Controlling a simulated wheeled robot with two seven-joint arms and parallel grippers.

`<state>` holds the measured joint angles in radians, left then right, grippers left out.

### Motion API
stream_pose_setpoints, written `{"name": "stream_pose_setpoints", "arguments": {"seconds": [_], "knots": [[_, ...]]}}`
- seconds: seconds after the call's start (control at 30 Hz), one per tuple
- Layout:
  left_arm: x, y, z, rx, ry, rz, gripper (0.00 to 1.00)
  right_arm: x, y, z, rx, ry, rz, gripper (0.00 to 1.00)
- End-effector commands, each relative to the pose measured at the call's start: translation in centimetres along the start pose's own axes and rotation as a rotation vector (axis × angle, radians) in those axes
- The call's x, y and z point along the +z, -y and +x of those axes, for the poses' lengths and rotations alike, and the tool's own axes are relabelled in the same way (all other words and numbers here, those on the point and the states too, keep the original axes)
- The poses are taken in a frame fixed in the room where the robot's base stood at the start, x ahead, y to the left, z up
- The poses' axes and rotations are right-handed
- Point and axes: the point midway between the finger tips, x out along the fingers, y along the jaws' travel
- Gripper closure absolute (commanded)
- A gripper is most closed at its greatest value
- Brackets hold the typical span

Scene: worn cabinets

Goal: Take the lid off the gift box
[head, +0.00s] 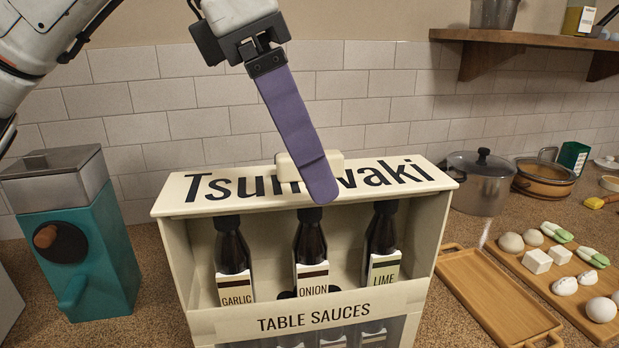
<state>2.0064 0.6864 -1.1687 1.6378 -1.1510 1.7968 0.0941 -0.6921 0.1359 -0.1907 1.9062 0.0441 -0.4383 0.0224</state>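The gift box (422,270) is cream, lettered "TABLE SAUCES", and stands upright on the counter. Its open front shows garlic (233,262), onion (311,255) and lime (382,245) sauce bottles. The cream lid (240,203), lettered in black, lies flat on top. A small cream handle (287,172) stands at the lid's middle. My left gripper (318,188) reaches down from above with a purple finger crossing in front of the handle. Only one finger shows clearly, so its opening, and whether it touches the handle, cannot be told. My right gripper is not in view.
A teal grinder (105,255) stands left of the box. To the right are a grey lidded pot (483,185), an orange pan (545,178), and a wooden tray (490,290) beside a board (565,290) with several foods. A shelf (530,40) hangs above right.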

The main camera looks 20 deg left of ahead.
Motion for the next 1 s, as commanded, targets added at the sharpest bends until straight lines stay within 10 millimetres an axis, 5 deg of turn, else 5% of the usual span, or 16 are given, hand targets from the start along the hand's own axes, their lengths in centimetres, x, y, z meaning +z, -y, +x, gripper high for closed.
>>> {"name": "stream_pose_setpoints", "arguments": {"seconds": [0.4,0.7,1.0], "knots": [[0.0,-0.1,2.1,-0.001,0.002,-0.003,0.09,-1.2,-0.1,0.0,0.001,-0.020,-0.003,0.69],[0.0,-0.1,2.0,0.000,0.002,-0.003,0.54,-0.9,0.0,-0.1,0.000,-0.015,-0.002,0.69],[0.2,-0.1,1.7,0.000,0.004,-0.003,0.54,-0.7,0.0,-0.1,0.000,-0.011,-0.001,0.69]]}}
